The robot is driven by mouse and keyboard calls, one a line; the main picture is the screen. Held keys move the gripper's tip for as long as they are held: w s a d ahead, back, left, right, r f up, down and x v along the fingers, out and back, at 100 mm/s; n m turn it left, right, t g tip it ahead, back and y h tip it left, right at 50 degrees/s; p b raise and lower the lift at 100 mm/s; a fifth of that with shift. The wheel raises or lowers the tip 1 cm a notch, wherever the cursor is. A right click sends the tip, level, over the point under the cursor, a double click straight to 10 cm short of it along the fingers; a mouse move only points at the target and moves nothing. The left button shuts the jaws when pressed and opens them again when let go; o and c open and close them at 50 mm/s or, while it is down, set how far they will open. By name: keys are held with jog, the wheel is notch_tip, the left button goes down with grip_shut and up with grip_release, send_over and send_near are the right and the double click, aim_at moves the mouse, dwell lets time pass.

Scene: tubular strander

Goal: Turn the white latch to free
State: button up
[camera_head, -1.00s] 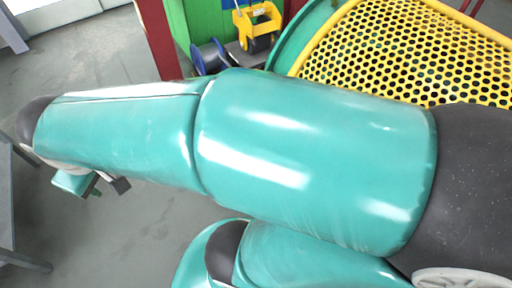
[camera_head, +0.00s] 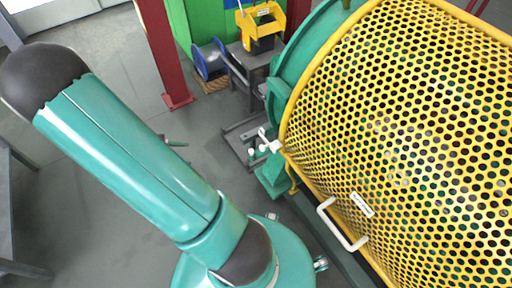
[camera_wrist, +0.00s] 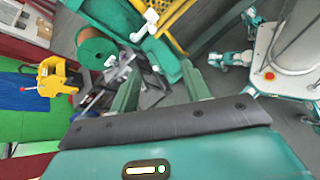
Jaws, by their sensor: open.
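The white latch (camera_head: 268,143) sits at the lower left corner of the yellow perforated guard (camera_head: 400,120) in the head view. In the wrist view the white latch (camera_wrist: 146,25) shows near the top, beyond the fingertips and a little left of the gap between them. My gripper (camera_wrist: 160,72) is open and empty, its two green fingers apart. It is clear of the latch; the exact distance is hard to judge.
A white handle (camera_head: 340,225) is on the guard's front edge. A red post (camera_head: 165,50) stands behind my arm. A yellow cradle (camera_head: 260,22) and a blue spool (camera_head: 209,60) are at the back.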

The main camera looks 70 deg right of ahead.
jog(key=s+d+f+n+g+h, duration=0.2)
jog(key=s+d+f, duration=0.25)
jog(key=f, duration=0.35)
jog(key=n+g+h, duration=0.1)
jog(key=n+h, duration=0.3)
jog(key=n, duration=0.1)
send_near(260, 148)
jog(key=x, duration=0.9)
jog(key=shift+s+r, duration=0.2)
grip_shut()
